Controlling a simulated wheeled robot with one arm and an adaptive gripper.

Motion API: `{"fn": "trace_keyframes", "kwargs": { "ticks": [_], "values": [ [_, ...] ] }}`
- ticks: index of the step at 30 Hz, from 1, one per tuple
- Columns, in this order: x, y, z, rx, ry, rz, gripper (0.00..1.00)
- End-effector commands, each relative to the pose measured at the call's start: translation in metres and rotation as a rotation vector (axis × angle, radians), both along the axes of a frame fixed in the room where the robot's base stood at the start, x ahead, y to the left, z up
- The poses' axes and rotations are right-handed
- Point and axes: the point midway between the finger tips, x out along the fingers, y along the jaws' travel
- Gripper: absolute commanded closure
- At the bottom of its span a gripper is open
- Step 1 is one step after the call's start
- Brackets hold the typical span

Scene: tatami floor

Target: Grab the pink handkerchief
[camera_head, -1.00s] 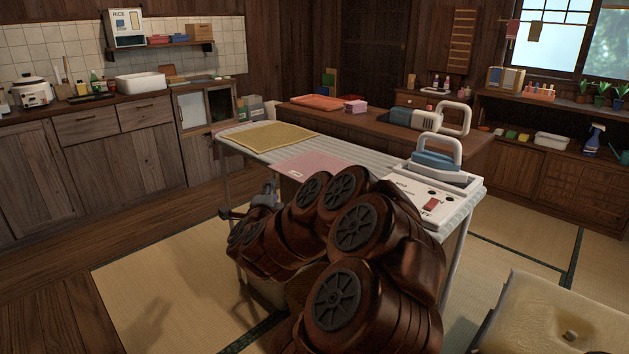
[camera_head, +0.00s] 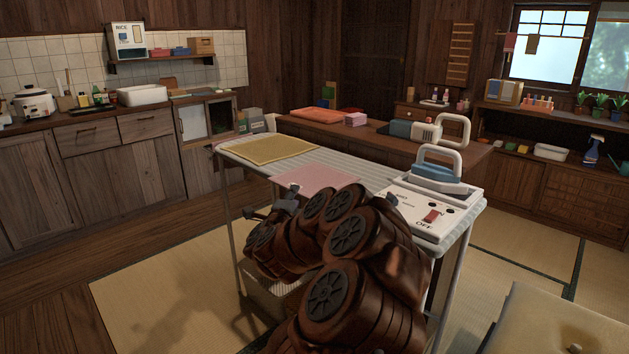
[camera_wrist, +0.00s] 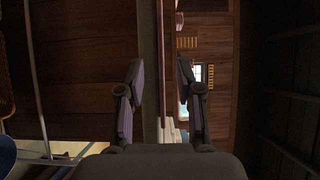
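The pink handkerchief (camera_head: 318,174) lies flat on the striped ironing board (camera_head: 238,148), in the middle of it. My arm hides part of its near edge. My gripper (camera_wrist: 161,78) is open and empty in the wrist view, its two fingers well apart. In the head view my gripper shows small and grey by the near edge of the board, close to the handkerchief's near left side. I cannot tell whether it touches the board. The wrist view does not show the handkerchief clearly.
A yellow cloth (camera_head: 268,150) lies on the board's left part. A blue and white iron (camera_head: 438,172) rests on a white switch unit (camera_head: 415,212) at the right end. A low wooden counter (camera_head: 365,137) stands behind. Tatami floor (camera_head: 165,290) is clear at left.

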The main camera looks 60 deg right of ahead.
Motion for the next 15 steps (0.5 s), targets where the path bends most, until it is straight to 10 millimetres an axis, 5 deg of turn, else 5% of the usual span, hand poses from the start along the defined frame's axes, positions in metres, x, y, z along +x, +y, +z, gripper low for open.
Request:
{"fn": "trace_keyframes", "kwargs": {
  "ticks": [6, 15],
  "values": [
    [0.007, -0.022, 0.001, -0.002, 0.0, -0.002, 0.65],
    [0.01, -0.027, 0.001, 0.0, 0.001, 0.001, 0.65]
  ]
}}
